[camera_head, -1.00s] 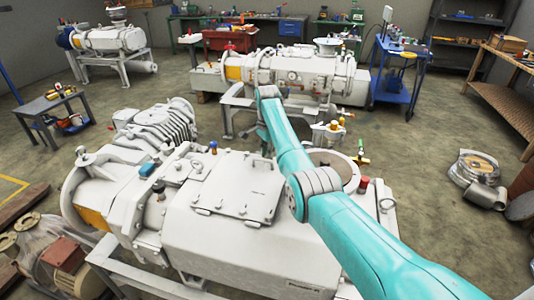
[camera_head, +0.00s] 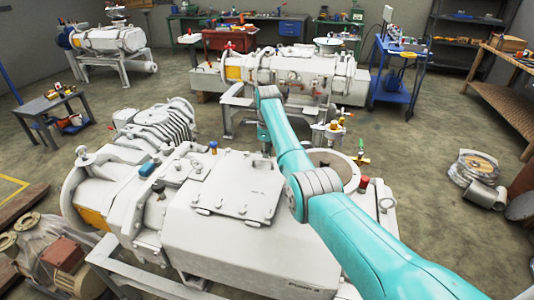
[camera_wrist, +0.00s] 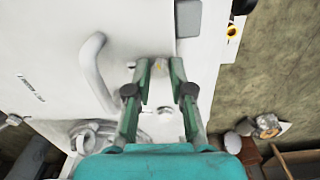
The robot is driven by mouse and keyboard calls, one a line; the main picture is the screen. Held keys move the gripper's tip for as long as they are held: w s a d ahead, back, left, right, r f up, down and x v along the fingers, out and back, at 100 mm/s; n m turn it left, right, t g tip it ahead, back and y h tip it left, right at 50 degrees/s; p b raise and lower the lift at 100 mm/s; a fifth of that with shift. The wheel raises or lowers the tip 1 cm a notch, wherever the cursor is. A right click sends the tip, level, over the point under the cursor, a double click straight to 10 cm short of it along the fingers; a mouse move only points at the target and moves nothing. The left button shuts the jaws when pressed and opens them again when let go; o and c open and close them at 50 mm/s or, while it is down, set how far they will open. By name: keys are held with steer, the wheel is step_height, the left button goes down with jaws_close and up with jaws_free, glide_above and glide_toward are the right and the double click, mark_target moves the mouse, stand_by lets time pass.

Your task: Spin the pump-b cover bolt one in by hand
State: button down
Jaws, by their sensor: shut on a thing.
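The tips are close to a white machine surface (camera_wrist: 55,60); how deep the bolt sits cannot be seen. In the head view the white pump in front (camera_head: 230,250) carries a faint label on its side, hard to read. A square cover plate (camera_head: 240,190) lies on its top. My gripper is mostly hidden behind my teal arm there.
In the wrist view a curved white handle (camera_wrist: 90,65) rises left of my fingers, and a dark grey block (camera_wrist: 188,18) sits beyond the tips. In the head view another white pump (camera_head: 290,72) stands behind, with a blue cart (camera_head: 400,80) to its right.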

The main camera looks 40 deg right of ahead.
steer(key=shift+r+m, duration=0.15)
steer(key=shift+m, duration=0.85)
steer(key=shift+w, duration=0.1)
steer(key=c, duration=1)
jaws_free()
step_height(320, 180, up, 12)
steer(key=shift+f, duration=0.1)
